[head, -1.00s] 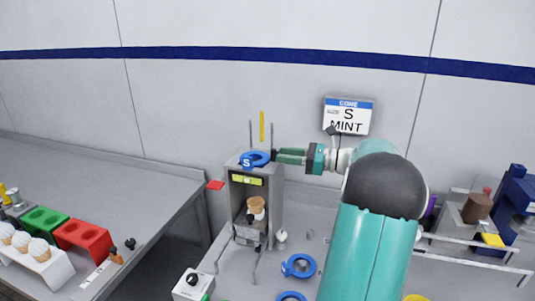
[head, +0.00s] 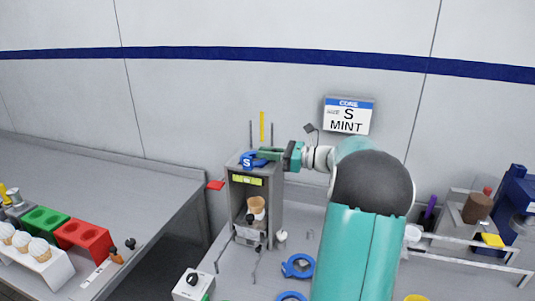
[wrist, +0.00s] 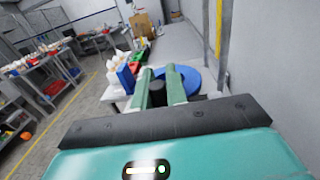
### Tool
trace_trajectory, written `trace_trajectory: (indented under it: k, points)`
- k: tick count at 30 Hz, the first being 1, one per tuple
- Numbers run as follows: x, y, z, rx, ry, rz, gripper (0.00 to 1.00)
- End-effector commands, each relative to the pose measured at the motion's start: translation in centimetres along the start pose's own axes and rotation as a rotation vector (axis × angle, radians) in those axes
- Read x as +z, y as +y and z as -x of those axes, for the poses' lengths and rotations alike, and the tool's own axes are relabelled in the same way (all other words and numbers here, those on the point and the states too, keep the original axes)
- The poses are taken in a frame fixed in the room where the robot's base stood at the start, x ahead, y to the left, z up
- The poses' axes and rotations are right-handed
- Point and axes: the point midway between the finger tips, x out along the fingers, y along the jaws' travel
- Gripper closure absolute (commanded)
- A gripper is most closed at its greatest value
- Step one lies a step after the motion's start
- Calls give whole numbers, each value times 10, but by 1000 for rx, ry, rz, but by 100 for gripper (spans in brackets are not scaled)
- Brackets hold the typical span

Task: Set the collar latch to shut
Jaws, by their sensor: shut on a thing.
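The blue collar (head: 246,162), marked with an S, sits on top of the grey cone machine (head: 236,195). In the wrist view the blue collar (wrist: 190,76) shows as a round disc behind my fingers. My gripper (head: 265,154) reaches in from the right, level with the collar. In the wrist view my gripper (wrist: 160,84) has its two green fingers on either side of a dark knob (wrist: 157,96), which looks like the collar latch handle. The fingers are shut on it. They hide part of the collar, and I cannot tell the latch's position.
A cone (head: 256,204) stands inside the machine. A yellow upright strip (head: 262,126) and thin rods rise behind the collar. Spare blue rings (head: 298,266) lie on the counter in front. A sign (head: 348,115) reading S MINT is on the wall.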

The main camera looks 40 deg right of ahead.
Motion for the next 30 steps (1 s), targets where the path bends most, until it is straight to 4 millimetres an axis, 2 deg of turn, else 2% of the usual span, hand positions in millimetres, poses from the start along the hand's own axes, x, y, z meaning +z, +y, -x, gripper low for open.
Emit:
trace_trajectory:
  k: [12, 22, 23, 25, 26, 30]
  points:
    - [0, -5, -13, -240, 1, 0, 100]
    - [0, -7, -13, -264, 0, 0, 100]
    - [0, -7, -13, -264, 0, 0, 82]
    - [0, -7, -13, -263, 0, 0, 68]
    - [0, -7, -13, -263, 0, 0, 64]
    - [0, -7, -13, -263, 0, 0, 64]
